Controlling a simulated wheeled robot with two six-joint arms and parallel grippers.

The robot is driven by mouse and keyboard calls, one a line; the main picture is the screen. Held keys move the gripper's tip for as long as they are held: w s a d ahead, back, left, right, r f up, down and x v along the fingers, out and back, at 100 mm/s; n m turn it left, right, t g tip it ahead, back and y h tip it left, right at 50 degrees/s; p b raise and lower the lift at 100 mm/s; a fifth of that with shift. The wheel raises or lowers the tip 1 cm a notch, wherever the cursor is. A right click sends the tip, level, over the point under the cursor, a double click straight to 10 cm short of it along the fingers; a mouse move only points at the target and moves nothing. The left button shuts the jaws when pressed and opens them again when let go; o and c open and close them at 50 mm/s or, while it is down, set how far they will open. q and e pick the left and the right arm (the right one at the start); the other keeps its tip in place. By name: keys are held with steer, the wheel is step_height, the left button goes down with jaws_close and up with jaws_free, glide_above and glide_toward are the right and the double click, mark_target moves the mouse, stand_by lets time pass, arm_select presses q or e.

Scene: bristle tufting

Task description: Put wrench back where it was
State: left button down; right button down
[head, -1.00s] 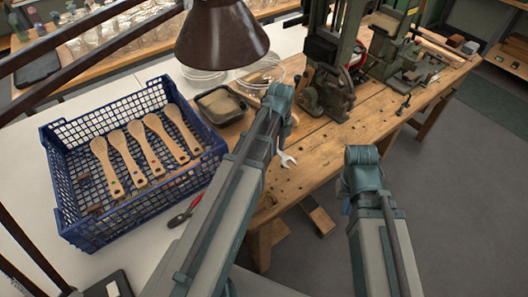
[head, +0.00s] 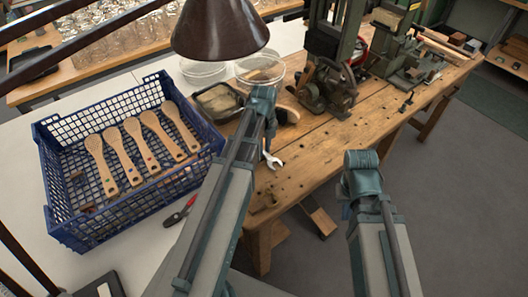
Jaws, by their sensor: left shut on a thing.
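The wrench (head: 272,160) is a small silver open-ended spanner. Its open jaw shows just below my left gripper (head: 268,136), over the front left part of the wooden workbench (head: 318,150). My left gripper is shut on the wrench; its fingers and the rest of the wrench are mostly hidden by my own arm. I cannot tell whether the wrench touches the bench top. My right arm's end (head: 361,178) is off the front edge of the bench, above the floor. Its fingers are hidden, so its opening does not show.
A blue crate (head: 62,225) with several wooden brush handles stands on the white table at left. Red-handled pliers (head: 180,212) lie beside it. A dark tray (head: 218,102), clear dishes (head: 262,70) and a lamp (head: 220,30) are near my left arm. A machine (head: 325,88) stands behind.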

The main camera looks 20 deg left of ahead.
arm_select(q)
steer(key=shift+r, duration=0.1)
steer(key=c, duration=0.7)
jaws_free()
steer(key=shift+c, duration=0.2)
step_height(320, 180, up, 8)
steer(key=p, duration=0.7)
steer(key=shift+f+p, duration=0.2)
steer(key=shift+p, duration=0.15)
steer(key=shift+s+d, duration=0.1)
steer(key=shift+d, duration=0.15)
steer(key=s+d+n, duration=0.6)
steer(key=d+n, duration=0.3)
steer(key=n, duration=0.1)
steer(key=s+d+n+y, duration=0.1)
steer(key=s+d+n, duration=0.6)
steer(key=d+n, duration=0.2)
steer(key=shift+s+d+n, duration=0.25)
steer(key=shift+d+n, duration=0.1)
steer(key=shift+n, duration=0.25)
